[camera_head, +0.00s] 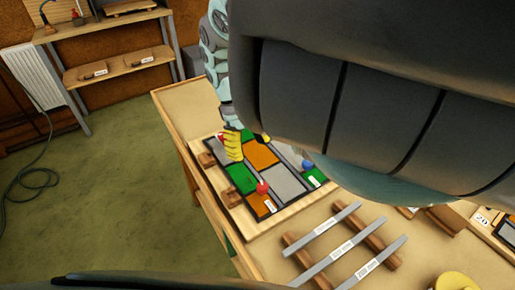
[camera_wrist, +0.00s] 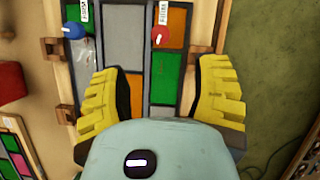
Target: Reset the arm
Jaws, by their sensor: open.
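My gripper (camera_head: 249,142) has two yellow ribbed fingers and hangs over the leaded panel (camera_head: 289,181) on the workbench. In the wrist view my gripper (camera_wrist: 160,78) is spread wide, with the panel below and nothing between the fingers. The panel has green, orange and grey panes with dark strips between them. A red-headed pin (camera_head: 262,187) and a blue-headed pin (camera_head: 307,165) sit at its near part; the red one (camera_wrist: 161,36) and the blue one (camera_wrist: 68,30) also show in the wrist view. My own dark body hides much of the head view.
Labelled grey strips (camera_head: 338,241) lie across two wooden rails (camera_head: 383,239) on the bench (camera_head: 190,104). A yellow round object (camera_head: 456,281) stands at the lower right. A shelf unit (camera_head: 115,66) stands at the back left. The green floor (camera_head: 110,200) at left is mostly clear.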

